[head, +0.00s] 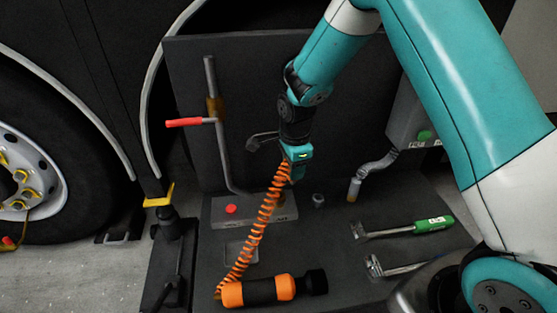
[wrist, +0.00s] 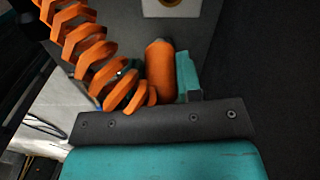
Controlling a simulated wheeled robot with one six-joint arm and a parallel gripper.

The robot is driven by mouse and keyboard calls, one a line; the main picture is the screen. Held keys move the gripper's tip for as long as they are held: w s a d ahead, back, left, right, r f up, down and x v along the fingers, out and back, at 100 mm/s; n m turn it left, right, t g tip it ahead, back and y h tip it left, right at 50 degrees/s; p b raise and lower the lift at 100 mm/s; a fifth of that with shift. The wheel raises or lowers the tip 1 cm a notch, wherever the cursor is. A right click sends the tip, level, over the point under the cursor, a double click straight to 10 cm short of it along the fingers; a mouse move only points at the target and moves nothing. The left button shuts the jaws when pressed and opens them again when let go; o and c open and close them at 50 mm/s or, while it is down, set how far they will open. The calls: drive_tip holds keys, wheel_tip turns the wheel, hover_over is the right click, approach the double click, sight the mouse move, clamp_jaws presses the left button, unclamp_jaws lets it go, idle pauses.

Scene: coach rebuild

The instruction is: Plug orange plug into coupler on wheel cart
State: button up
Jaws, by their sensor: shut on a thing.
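My gripper (head: 297,172) is above the dark cart (head: 335,262), pointing down. In the wrist view it is shut on the orange plug (wrist: 160,75), a rounded orange cylinder between the jaws. An orange coiled cord (head: 265,220) hangs from the gripper down to an orange and black cylinder (head: 262,291) lying on the cart; the coil (wrist: 92,55) also shows beside the plug. In the wrist view a pale block with a brass-coloured round part (wrist: 171,3) is cut off at the top edge. I cannot tell for certain which fitting is the coupler.
A grey pipe (head: 212,80) with a brass collar and red lever stands at the left. The coach wheel (head: 25,175) is left.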

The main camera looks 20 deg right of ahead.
drive_tip(key=a+f+m+b, duration=0.1)
drive_tip(key=m, duration=0.1)
drive_tip(key=w+a+f+m+b, duration=0.1)
drive_tip(key=f+m, duration=0.1)
drive_tip(key=w+a+f+m+b, duration=0.1)
drive_tip(key=m, duration=0.2)
drive_tip(key=shift+f+b, duration=0.3)
drive_tip(key=shift+f, duration=0.05)
drive_tip(key=shift+f+b, duration=0.65)
drive_tip(key=shift+f, duration=0.85)
idle(0.5)
drive_tip(key=o, duration=1.1)
drive_tip(key=shift+c, duration=0.2)
drive_tip(key=shift+r, duration=0.1)
